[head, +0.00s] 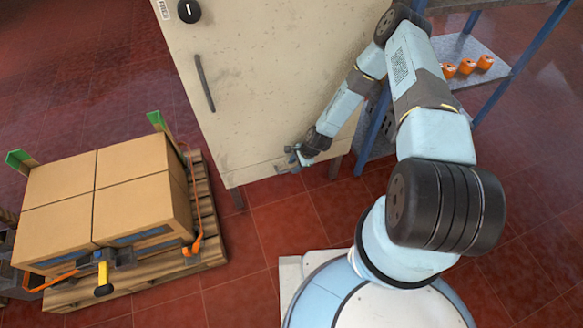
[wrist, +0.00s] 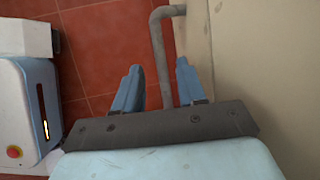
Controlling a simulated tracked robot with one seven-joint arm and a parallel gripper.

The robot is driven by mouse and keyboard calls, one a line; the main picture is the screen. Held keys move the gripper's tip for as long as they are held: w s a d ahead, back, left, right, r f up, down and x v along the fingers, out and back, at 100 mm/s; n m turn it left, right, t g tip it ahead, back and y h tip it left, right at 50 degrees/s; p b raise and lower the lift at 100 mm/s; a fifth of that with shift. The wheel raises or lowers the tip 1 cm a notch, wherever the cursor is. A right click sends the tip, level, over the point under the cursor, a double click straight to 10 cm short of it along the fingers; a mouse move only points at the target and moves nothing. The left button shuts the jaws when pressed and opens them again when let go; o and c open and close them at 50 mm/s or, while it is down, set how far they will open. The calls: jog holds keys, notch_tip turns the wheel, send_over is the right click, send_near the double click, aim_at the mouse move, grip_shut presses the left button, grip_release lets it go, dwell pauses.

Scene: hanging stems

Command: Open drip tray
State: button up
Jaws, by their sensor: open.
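The drip tray (head: 250,174) looks like the low beige strip along the cabinet's bottom edge, below a faint seam. It appears closed. Its grey bar handle (wrist: 160,55) shows in the wrist view, bent at its top toward the beige front at right. My gripper (head: 293,158) is at the cabinet's lower front, over the handle. In the wrist view my gripper (wrist: 158,82) is open, with one blue finger on each side of the handle bar. The right finger lies between bar and front. I cannot tell whether either finger touches the bar.
The beige cabinet (head: 255,85) has a dark vertical door handle (head: 204,83) and a black knob (head: 189,11). A pallet (head: 213,235) with cardboard boxes (head: 110,190) stands at left. A blue-framed shelf (head: 470,50) is at right. Red floor before the cabinet is clear.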

jog(key=shift+x, duration=1.1)
jog(key=shift+c, duration=0.3)
grip_shut()
